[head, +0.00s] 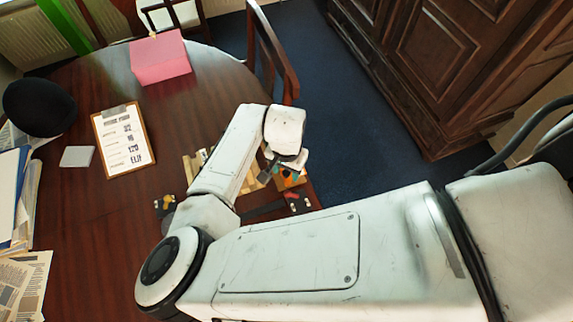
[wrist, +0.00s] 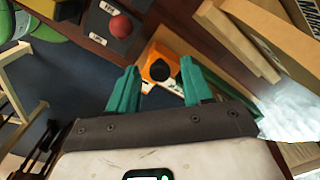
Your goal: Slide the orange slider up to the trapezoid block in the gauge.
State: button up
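The orange slider (wrist: 158,68) has a round black knob and shows in the wrist view just beyond and between my fingertips. A small orange patch (head: 291,179) shows beside my gripper in the head view. My gripper (wrist: 157,70) has two teal fingers spread apart, with no object clearly clamped between them; I cannot tell whether they touch the slider. White marked strips show beside the slider. Pale wooden pieces (head: 193,168) lie partly behind my arm in the head view. I cannot make out the trapezoid block, and the gauge is mostly hidden.
A dark box with a red ball (wrist: 120,26) and white labels is left of the slider in the wrist view. Wooden bars (wrist: 250,45) stand to the right. A clipboard (head: 123,140), pink box (head: 160,60) and black hat (head: 39,106) are on the table. The table edge is close.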

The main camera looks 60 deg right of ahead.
grip_shut()
dwell(0.4)
jog(key=w+d, duration=0.1)
jog(key=w+d+b, duration=0.1)
jog(key=w, duration=0.1)
jog(key=shift+w+d, duration=0.15)
jog(key=shift+w, duration=0.05)
jog(key=shift+w+d, duration=0.15)
jog(key=shift+w, duration=0.1)
jog(key=shift+o, duration=0.2)
grip_release()
jog(key=shift+r, duration=0.15)
